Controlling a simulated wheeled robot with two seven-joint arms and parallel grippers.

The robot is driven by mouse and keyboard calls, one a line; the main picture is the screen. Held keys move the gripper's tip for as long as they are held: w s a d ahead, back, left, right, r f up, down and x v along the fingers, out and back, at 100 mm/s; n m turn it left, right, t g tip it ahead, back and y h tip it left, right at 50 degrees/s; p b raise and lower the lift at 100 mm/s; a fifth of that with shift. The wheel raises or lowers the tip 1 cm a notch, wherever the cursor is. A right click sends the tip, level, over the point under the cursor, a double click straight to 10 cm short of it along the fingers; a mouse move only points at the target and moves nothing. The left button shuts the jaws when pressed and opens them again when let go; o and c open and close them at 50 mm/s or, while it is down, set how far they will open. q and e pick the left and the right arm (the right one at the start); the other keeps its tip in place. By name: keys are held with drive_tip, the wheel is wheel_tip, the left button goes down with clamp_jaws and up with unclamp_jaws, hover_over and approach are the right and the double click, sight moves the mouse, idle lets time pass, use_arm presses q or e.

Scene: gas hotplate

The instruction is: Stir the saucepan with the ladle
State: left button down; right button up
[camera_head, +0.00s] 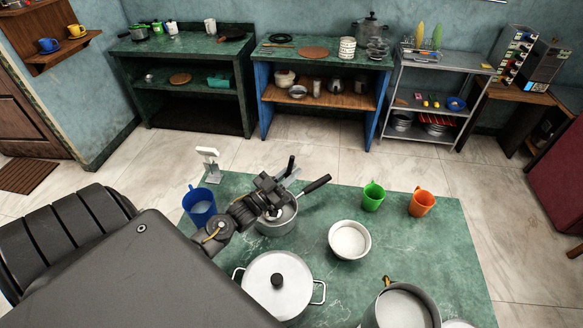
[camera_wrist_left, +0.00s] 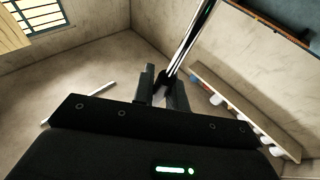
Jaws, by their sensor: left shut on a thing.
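The saucepan (camera_head: 277,229) is a small grey metal pan on the green tabletop in the head view, with its black handle pointing up and right. My left gripper (camera_head: 284,187) is above the saucepan and covers part of its opening. In the left wrist view my left gripper (camera_wrist_left: 164,88) is shut on the ladle (camera_wrist_left: 190,42), whose long shiny shaft rises up and right. The ladle's bowl is hidden, so I cannot tell whether it touches the pan. My right gripper is in neither view.
A white bowl (camera_head: 350,241) stands right of the saucepan, a lidded pot (camera_head: 277,286) in front. A blue mug (camera_head: 199,207) is at left, with green (camera_head: 373,197) and orange (camera_head: 421,203) mugs at right. Another pot (camera_head: 401,307) stands at front right.

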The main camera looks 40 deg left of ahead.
use_arm(q)
drive_tip(key=shift+r, duration=0.1)
wheel_tip(320, 180, up, 8)
drive_tip(key=p, duration=0.6)
drive_tip(key=shift+f+p, duration=0.25)
drive_tip(key=shift+p, duration=0.15)
drive_tip(key=shift+s+f, duration=0.1)
drive_tip(key=shift+f, duration=0.05)
